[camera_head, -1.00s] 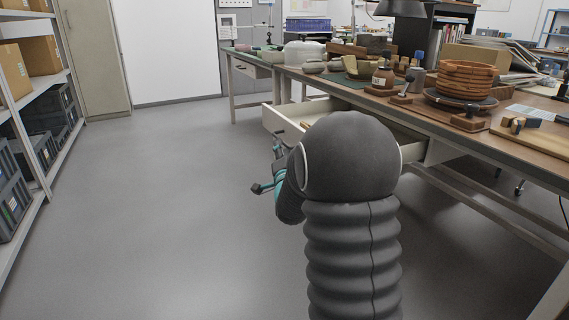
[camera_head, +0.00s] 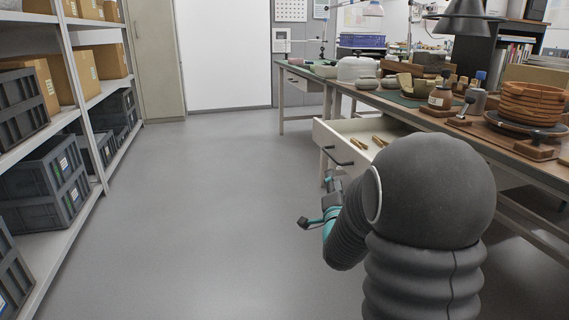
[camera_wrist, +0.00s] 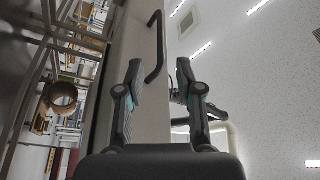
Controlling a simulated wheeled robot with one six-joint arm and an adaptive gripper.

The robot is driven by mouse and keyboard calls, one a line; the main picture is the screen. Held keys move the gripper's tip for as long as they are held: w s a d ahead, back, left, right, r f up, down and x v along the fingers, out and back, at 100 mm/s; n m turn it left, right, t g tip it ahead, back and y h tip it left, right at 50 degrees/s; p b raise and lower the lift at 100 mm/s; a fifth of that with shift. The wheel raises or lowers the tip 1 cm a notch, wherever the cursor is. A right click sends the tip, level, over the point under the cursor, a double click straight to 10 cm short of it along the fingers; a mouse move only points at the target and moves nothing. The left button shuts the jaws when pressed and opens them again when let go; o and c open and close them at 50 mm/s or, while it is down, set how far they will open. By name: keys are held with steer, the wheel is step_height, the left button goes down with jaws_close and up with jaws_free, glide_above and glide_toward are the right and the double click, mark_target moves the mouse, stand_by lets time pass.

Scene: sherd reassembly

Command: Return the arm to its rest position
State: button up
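My gripper (camera_head: 318,215) is at the end of my arm, low and just left of the open drawer's front in the head view. In the wrist view my gripper (camera_wrist: 159,75) has its two fingers spread apart with nothing between them. The white drawer (camera_head: 345,152) is pulled out from under the workbench, with a few wooden pieces (camera_head: 368,142) inside. Its dark handle shows in the wrist view (camera_wrist: 158,45), beyond the fingers and apart from them. My forearm hides part of the drawer in the head view.
The workbench (camera_head: 420,117) runs along the right with pots, a stacked sherd vessel (camera_head: 533,103) and tools on it. A shelf (camera_head: 92,100) with crates and boxes stands at the left. The grey floor (camera_head: 210,200) between is clear.

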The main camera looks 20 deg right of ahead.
step_height(320, 180, down, 13)
steer(key=s+a+n+g+y, duration=0.1)
steer(key=s+n+g+y, duration=0.15)
steer(key=n+g, duration=0.3)
steer(key=s+a+f+n+g+y+p, duration=0.1)
steer(key=s+a+n+g+y+p, duration=0.15)
steer(key=s+a+g, duration=0.45)
steer(key=s+a+r+n+g+p, duration=0.1)
steer(key=s+a+r+n, duration=0.15)
steer(key=s, duration=0.35)
steer(key=s+a+r+n+g+y+p, duration=0.1)
steer(key=s+r+n+p, duration=0.1)
steer(key=s+r, duration=0.35)
steer(key=s+a+r+n+g+p, duration=0.1)
steer(key=s+a+r+n+g, duration=0.1)
steer(key=s, duration=0.6)
steer(key=s+a+r+t+p, duration=0.3)
steer(key=s+r+p, duration=0.1)
steer(key=r, duration=0.6)
steer(key=shift+s+a+r+n+y, duration=0.15)
steer(key=shift+s+r+n+y, duration=0.2)
steer(key=shift+s+n, duration=0.1)
